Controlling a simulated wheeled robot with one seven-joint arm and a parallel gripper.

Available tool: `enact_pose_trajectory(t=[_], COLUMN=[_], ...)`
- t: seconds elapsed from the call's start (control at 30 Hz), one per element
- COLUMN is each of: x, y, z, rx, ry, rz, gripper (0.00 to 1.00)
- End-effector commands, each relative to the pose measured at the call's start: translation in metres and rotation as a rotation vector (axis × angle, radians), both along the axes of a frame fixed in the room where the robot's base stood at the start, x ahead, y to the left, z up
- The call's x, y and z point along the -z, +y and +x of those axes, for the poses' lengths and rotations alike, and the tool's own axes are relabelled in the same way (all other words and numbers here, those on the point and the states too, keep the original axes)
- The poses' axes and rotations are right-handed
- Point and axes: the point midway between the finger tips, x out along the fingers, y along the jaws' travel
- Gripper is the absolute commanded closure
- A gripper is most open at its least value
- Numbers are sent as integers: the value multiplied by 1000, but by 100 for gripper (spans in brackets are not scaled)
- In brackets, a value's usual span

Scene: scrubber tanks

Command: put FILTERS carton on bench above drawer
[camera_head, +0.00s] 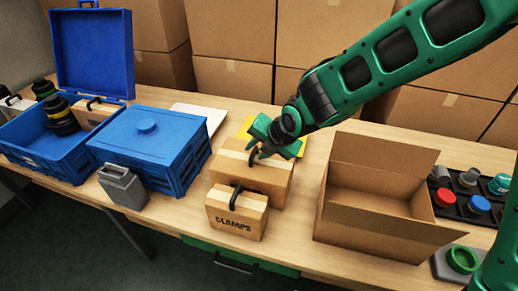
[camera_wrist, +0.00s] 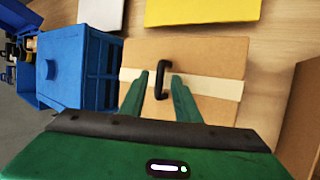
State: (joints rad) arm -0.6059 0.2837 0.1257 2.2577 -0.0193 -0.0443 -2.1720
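A brown carton with a pale tape band and a black handle (camera_head: 252,177) stands on the bench. No lettering on it is readable, so I cannot tell whether it is the FILTERS carton. It also shows in the wrist view (camera_wrist: 210,58). A smaller carton marked CLAMPS (camera_head: 237,213) stands in front of it and hides part of its front. My gripper (camera_head: 258,153) is over the rear carton, its fingers (camera_wrist: 159,82) apart on either side of the black handle. The green drawer (camera_head: 240,258) is under the bench's front edge, below the CLAMPS carton.
A blue lidded box (camera_head: 150,150) and a grey container (camera_head: 122,188) stand left. An open empty cardboard box (camera_head: 375,195) stands right. A yellow sheet (camera_head: 246,126) lies behind the rear carton. The bench (camera_head: 285,240) has a bare strip between the CLAMPS carton and the open box.

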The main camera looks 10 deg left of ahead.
Motion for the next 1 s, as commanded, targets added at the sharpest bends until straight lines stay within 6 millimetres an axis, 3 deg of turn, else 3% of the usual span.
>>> enact_pose_trajectory(t=[0.37, 1.0], x=[-14, -89], y=[-7, -48], z=[-5, -44], rx=[2, 3], ry=[-3, -2], rz=[2, 2], gripper=[71, 71])
